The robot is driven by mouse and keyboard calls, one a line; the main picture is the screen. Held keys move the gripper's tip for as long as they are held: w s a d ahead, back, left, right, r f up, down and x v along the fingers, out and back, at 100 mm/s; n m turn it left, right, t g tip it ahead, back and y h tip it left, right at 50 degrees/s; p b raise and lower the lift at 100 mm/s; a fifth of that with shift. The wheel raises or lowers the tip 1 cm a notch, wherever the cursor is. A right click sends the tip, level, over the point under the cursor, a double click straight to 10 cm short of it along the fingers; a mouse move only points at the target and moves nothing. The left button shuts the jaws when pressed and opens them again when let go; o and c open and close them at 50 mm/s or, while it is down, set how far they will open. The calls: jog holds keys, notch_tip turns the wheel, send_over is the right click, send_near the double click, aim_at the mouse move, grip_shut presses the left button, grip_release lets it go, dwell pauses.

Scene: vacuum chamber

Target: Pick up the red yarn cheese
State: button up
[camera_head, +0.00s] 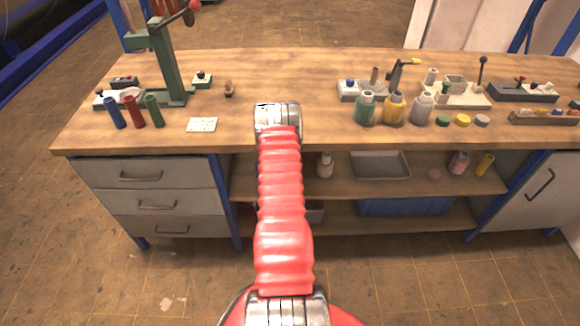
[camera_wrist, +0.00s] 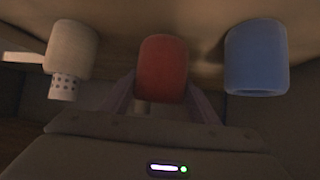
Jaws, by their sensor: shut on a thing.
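The red yarn cheese (camera_wrist: 162,65) is a dark red rounded cylinder in the middle of the wrist view. My gripper (camera_wrist: 163,94) is shut on it, with one finger on each side of its lower part. A blue cylinder (camera_wrist: 256,58) stands apart to its right. A pale cylinder (camera_wrist: 72,48) with a dotted tube end is apart to its left. In the head view my red arm covers the middle of the bench, and the gripper and the held cheese are hidden.
The wooden bench top (camera_head: 310,90) carries a green press (camera_head: 165,65) at left and several bottles and fixtures at right. Below are drawers (camera_head: 150,174) at left and an open shelf (camera_head: 400,187) with a grey tray (camera_head: 380,165). A blue bin (camera_head: 405,206) sits lower.

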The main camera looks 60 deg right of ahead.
jog(key=s+a, duration=0.2)
jog(key=a, duration=0.6)
jog(key=s+a+r, duration=0.1)
jog(key=s+a, duration=0.1)
jog(key=a, duration=0.7)
jog(key=shift+s+a, duration=0.15)
jog(key=shift+s, duration=0.25)
